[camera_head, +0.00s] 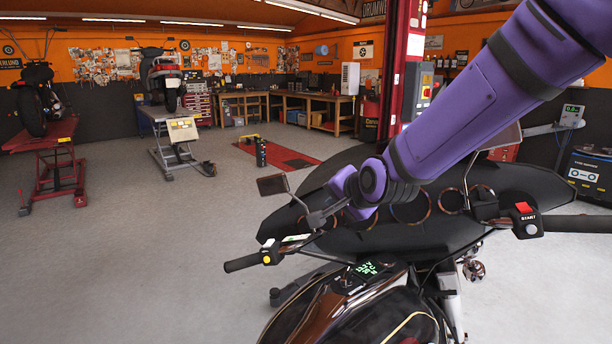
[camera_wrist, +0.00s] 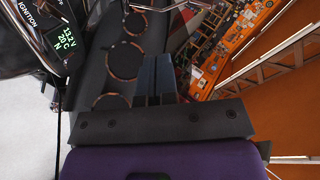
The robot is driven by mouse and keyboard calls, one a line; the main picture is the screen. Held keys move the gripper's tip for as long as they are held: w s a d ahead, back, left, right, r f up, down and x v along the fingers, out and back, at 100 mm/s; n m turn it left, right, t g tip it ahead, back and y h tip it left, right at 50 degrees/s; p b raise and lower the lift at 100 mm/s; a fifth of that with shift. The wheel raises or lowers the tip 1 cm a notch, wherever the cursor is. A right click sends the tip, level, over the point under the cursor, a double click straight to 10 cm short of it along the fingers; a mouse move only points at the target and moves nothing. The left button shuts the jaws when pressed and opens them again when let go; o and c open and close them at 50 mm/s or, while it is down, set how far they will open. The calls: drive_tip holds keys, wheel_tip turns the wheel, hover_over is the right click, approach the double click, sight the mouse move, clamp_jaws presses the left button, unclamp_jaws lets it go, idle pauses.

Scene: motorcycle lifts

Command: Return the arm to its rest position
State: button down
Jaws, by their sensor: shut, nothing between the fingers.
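My purple arm reaches in from the upper right of the head view and ends over the dashboard of a dark motorcycle (camera_head: 335,310). In the wrist view my gripper (camera_wrist: 163,72) is shut and empty, with its two dark fingers together. The round gauges (camera_wrist: 122,60) of the dashboard show beside and beyond the fingers. Whether the fingers touch anything cannot be told. The left handlebar grip (camera_head: 243,263) and the red START switch (camera_head: 524,208) lie on either side.
A mirror (camera_head: 272,185) stands left of the arm's end. A lit display (camera_wrist: 66,50) sits left of the fingers in the wrist view. A red post (camera_head: 400,70) rises behind the arm. Two lifts (camera_head: 45,165) (camera_head: 175,150) carry motorcycles at the left. The grey floor (camera_head: 130,260) is open there.

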drive_tip(key=s+d+r+n+g+h, duration=0.2)
drive_tip(key=s+d+r+n, duration=0.1)
drive_tip(key=s+d, duration=0.9)
drive_tip(key=s+d+r+n+g+h, duration=0.2)
drive_tip(key=s+d, duration=1)
drive_tip(key=s, duration=0.6)
wheel_tip(320, 180, up, 3)
drive_tip(key=shift+r+n+g+h, duration=0.1)
drive_tip(key=shift+n+g+h, duration=0.35)
drive_tip(key=shift+n, duration=0.55)
drive_tip(key=c, duration=1.8)
unclamp_jaws()
